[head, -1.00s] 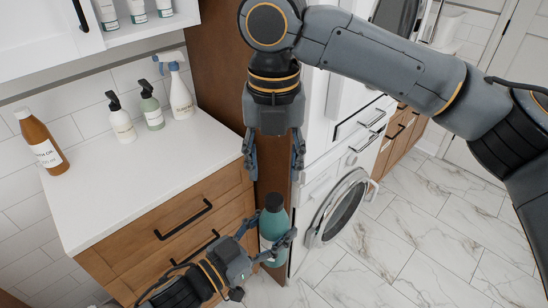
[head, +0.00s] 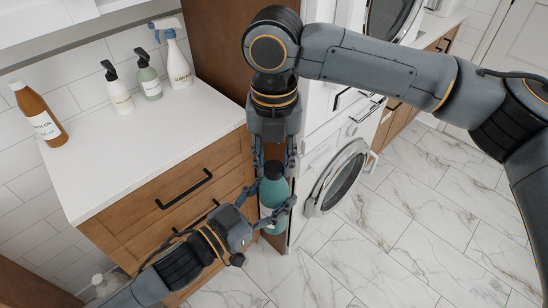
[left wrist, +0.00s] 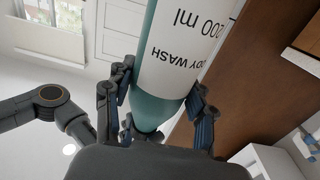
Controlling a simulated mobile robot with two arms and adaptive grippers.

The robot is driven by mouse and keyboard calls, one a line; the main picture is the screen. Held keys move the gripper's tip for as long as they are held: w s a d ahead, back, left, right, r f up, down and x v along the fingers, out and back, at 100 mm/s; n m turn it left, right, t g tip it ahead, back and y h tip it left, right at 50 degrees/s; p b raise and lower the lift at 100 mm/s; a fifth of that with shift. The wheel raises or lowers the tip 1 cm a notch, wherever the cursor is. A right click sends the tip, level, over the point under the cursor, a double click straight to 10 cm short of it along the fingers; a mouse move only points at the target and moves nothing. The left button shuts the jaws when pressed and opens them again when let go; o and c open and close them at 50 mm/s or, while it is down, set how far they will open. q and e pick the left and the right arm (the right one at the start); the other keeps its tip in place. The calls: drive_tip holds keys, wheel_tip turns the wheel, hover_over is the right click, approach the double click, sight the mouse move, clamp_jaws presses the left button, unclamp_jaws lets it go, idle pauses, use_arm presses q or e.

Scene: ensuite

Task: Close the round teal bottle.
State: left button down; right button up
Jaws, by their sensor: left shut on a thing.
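The round teal bottle (head: 275,193) stands upright beside the cabinet's right end, with a dark cap or top (head: 272,169). My left gripper (head: 277,214) is shut on its body, below the right gripper. In the left wrist view the bottle (left wrist: 153,110), with its white "body wash" label, sits between the left gripper's fingers (left wrist: 160,105). My right gripper (head: 274,160) points straight down over the bottle, one finger on each side of its dark top. I cannot tell whether these fingers touch the top, or whether the cap is seated on the neck.
On the white counter (head: 150,150) stand a brown bottle (head: 40,115), two pump bottles (head: 119,92) (head: 149,80) and a spray bottle (head: 178,62). Wooden drawers (head: 170,195) lie left of the bottle. A front-loading washer (head: 338,180) stands at right. The marble floor (head: 420,230) is clear.

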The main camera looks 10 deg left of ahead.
clamp_jaws()
drive_tip(key=m, duration=1.3)
drive_tip(key=shift+m, duration=0.3)
drive_tip(key=m, duration=0.6)
drive_tip(key=shift+s, duration=0.1)
drive_tip(key=m, duration=0.4)
drive_tip(key=shift+m, duration=0.4)
drive_tip(key=m, duration=0.3)
drive_tip(key=o, duration=0.8)
unclamp_jaws()
drive_tip(key=shift+c, duration=0.2)
